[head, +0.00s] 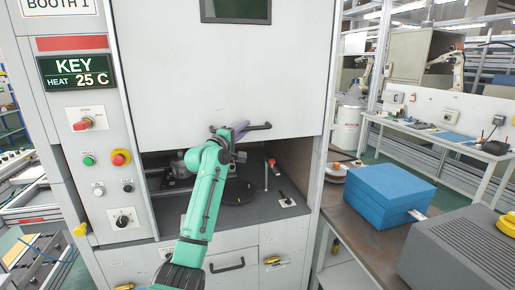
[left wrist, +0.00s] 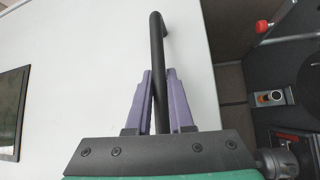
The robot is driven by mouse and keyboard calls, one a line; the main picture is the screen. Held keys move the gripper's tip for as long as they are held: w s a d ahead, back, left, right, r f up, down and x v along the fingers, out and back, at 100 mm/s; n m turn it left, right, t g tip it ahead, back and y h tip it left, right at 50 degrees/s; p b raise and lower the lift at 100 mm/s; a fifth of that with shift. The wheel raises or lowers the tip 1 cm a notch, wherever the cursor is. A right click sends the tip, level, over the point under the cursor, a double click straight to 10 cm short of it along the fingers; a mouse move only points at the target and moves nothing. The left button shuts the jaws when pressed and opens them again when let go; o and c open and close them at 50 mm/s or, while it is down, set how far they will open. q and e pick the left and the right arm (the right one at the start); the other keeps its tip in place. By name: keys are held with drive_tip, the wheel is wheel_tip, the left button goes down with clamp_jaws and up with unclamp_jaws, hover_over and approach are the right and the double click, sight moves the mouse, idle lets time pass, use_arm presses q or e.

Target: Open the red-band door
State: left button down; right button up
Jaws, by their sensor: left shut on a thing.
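The booth with the red band (head: 72,43) on its left panel has a large white door (head: 225,75) with a dark window. The door's lower edge is above the work surface, so an open gap shows below it. A black bar handle (head: 260,127) runs across the door near its lower edge. My left gripper (head: 239,130) is at this handle. In the left wrist view its purple fingers (left wrist: 158,100) are on either side of the black handle (left wrist: 157,45), shut on it. My right gripper is not in view.
Inside the booth are a dark round plate (head: 238,190) and a red-topped lever (head: 271,165). Knobs and buttons, including a red emergency stop (head: 120,158), line the left panel. A blue box (head: 390,190) and a grey case (head: 460,250) sit on the right bench.

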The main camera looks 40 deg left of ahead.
use_arm(q)
wheel_tip(320, 180, up, 13)
drive_tip(key=p, duration=0.3)
drive_tip(key=shift+s+r, duration=0.1)
wheel_tip(320, 180, up, 10)
drive_tip(key=shift+r+p, duration=0.1)
drive_tip(key=shift+p, duration=0.2)
drive_tip(key=shift+r, duration=0.35)
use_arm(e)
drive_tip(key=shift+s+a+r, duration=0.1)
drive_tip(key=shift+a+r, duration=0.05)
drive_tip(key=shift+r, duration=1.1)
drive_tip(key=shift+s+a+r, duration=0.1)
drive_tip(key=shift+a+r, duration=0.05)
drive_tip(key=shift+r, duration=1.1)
use_arm(q)
drive_tip(key=c, duration=0.8)
unclamp_jaws()
drive_tip(key=b, duration=1)
approach(242, 52)
drive_tip(key=s+d, duration=0.4)
drive_tip(key=s, duration=0.4)
drive_tip(key=shift+w+f, duration=0.15)
drive_tip(key=shift+f, duration=0.2)
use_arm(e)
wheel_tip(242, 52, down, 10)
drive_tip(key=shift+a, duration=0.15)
